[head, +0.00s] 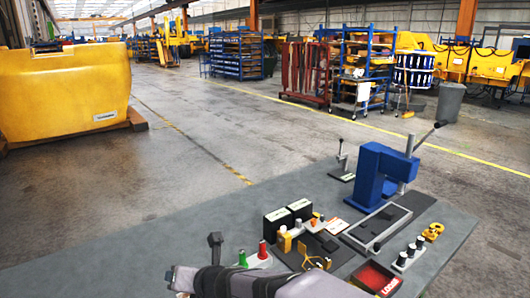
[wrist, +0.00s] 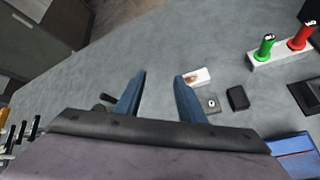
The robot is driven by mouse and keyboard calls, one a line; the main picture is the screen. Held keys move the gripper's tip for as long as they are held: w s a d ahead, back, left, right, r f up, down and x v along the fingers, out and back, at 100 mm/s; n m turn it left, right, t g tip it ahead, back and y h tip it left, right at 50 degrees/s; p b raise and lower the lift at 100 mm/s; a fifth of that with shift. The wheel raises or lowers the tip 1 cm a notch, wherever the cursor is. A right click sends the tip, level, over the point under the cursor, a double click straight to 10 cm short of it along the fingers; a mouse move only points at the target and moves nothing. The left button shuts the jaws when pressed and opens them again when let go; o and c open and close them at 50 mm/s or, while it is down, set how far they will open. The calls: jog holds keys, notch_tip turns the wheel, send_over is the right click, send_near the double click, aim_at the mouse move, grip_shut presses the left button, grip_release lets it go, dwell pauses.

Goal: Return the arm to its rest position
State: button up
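My gripper (wrist: 160,78) shows in the wrist view with its two blue fingers spread apart. Nothing is between them; only the grey bench top (wrist: 120,75) shows beyond. In the head view, my arm crosses the bottom edge, low over the near part of the bench (head: 100,262). I cannot make out the fingers there.
A white block with green (wrist: 266,47) and red (wrist: 302,36) handled pieces stands right of the gripper. A small black block (wrist: 237,98) and white card (wrist: 197,77) lie near the right finger. A blue press (head: 378,172) stands farther back. The bench's left side is clear.

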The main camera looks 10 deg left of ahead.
jog(key=w+d+m+t+h+p, duration=0.1)
jog(key=w+d+m+h+p, duration=0.2)
jog(key=d+m, duration=0.9)
jog(key=w+d+m+h+p, duration=0.1)
jog(key=d+m+h+p, duration=0.35)
jog(key=d, duration=1.25)
jog(key=s+d+m+g+h+p, duration=0.2)
jog(key=s+d+m+g+h, duration=0.15)
jog(key=s+d+m, duration=0.95)
jog(key=s+m+g+y+p, duration=0.2)
jog(key=s+m+g, duration=0.2)
jog(key=s+m, duration=0.55)
jog(key=f+b, duration=0.3)
jog(key=w+f+b, duration=0.1)
jog(key=f+b, duration=0.1)
jog(key=shift+d+f, duration=0.25)
jog(key=shift+d, duration=0.05)
